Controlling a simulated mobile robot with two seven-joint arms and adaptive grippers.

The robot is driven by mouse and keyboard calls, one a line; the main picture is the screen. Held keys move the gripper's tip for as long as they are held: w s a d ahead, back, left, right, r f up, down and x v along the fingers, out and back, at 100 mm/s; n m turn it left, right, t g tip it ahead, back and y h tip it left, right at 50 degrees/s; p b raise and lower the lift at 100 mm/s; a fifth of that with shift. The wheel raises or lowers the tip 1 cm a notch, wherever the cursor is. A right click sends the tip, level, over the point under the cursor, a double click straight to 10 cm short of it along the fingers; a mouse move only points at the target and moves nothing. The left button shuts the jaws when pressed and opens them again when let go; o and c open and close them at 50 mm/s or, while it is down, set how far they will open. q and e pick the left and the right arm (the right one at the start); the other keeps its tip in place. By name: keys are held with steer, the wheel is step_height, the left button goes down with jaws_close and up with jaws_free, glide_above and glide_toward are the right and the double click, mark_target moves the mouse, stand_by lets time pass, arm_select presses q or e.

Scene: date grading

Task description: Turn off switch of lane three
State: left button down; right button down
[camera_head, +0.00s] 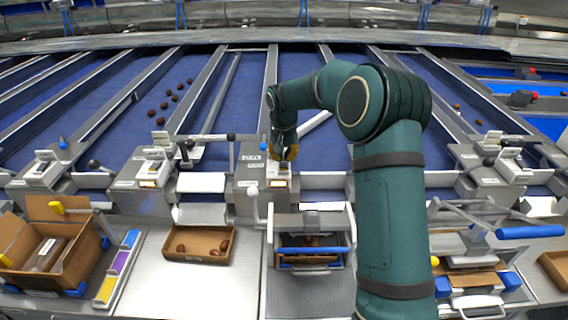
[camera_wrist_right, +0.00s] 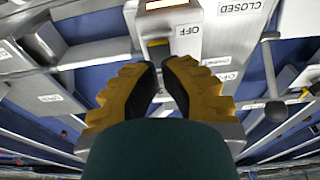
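A grey control box (camera_head: 262,180) stands at the lane ends in the middle of the head view, with a small lit orange panel on its front. In the right wrist view, the box carries an OFF label (camera_wrist_right: 182,40) and a small yellow-topped switch (camera_wrist_right: 157,44) beside it. My right gripper (camera_head: 287,153) is over the top of this box. In the right wrist view, its yellow fingers (camera_wrist_right: 158,66) are partly open with a gap between the tips, just short of the switch; contact cannot be told. No lane number is readable. My left gripper is not in view.
A lever with a dark knob (camera_head: 231,137) stands left of the box; a CLOSED label (camera_wrist_right: 237,12) shows nearby. Similar boxes stand left (camera_head: 150,168) and right (camera_head: 478,172). Dates (camera_head: 160,121) lie on a blue lane. A cardboard tray (camera_head: 200,258) sits in front.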

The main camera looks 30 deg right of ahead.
mark_target(283, 166)
steer(key=shift+f+b, duration=1.05)
steer(key=shift+f, duration=0.65)
stand_by(1.0)
steer(key=shift+r+p, duration=2.55)
steer(key=shift+r, duration=1)
steer(key=shift+f, duration=0.1)
